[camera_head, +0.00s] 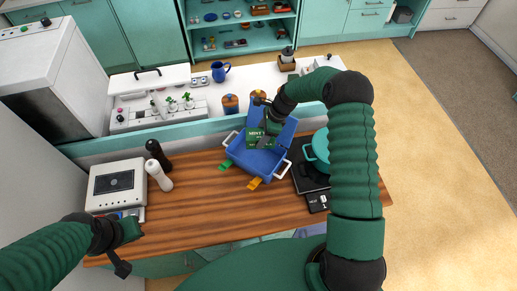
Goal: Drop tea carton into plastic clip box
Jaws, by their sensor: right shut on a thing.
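The tea carton (260,140) is a small green box with pale lettering. My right gripper (269,126) is shut on it and holds it at the blue plastic clip box (257,165). The clip box stands open on the wooden counter, with white side handles and its lid raised at the back. From this angle I cannot tell how far the carton is above the box floor. My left gripper (125,246) is at the lower left by the counter's front edge, away from the box; its fingers are not clear.
A teal pot (319,146) on a dark hob stands just right of the box, partly behind my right arm. A black bottle (156,153) and white bottle (159,176) stand left, beside a white appliance (116,185). The wooden counter (205,205) between is clear.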

